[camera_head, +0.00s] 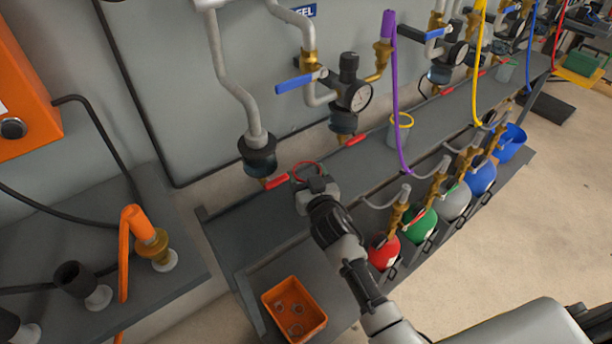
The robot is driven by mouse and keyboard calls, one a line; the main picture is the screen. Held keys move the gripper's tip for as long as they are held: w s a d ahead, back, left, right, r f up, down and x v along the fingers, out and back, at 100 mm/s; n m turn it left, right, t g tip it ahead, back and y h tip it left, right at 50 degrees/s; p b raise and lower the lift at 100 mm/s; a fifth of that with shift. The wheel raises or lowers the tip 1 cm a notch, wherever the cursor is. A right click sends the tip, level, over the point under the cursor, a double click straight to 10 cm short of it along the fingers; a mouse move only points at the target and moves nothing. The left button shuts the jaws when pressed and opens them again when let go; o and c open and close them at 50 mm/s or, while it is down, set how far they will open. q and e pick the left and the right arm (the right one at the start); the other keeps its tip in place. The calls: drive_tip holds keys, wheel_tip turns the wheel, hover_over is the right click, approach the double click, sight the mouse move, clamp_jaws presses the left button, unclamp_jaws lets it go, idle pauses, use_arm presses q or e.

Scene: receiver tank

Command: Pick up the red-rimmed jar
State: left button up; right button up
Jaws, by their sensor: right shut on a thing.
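The red-rimmed jar (299,166) is on or just above the dark grey bench, below the left regulator. Only its red rim and a little of its body show; the rest is hidden behind my right gripper. My right gripper (312,183) reaches in from the lower right and is shut on the jar. Whether the jar touches the bench cannot be told. My left gripper is not in view.
A yellow-rimmed jar (399,133) stands farther along the bench (242,224). Coloured tanks (382,253) line the bench front. An orange bin (294,311) sits below.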

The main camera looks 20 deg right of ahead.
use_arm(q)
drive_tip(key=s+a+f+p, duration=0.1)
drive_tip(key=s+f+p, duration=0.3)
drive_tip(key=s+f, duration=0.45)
use_arm(e)
drive_tip(key=s+r, duration=0.4)
drive_tip(key=s, duration=0.3)
drive_tip(key=s+r, duration=0.4)
drive_tip(key=s, duration=0.3)
use_arm(q)
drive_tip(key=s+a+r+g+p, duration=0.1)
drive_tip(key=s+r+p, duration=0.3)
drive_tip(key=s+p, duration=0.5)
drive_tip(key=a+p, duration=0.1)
drive_tip(key=p, duration=0.3)
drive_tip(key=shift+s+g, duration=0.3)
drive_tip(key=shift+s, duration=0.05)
use_arm(e)
drive_tip(key=s+d+r, duration=0.1)
drive_tip(key=s+r, duration=0.3)
drive_tip(key=r, duration=0.4)
drive_tip(key=s+d+r, duration=0.1)
drive_tip(key=s+r, duration=0.3)
drive_tip(key=r, duration=0.3)
drive_tip(key=shift+r+h, duration=0.3)
drive_tip(key=shift+r, duration=0.05)
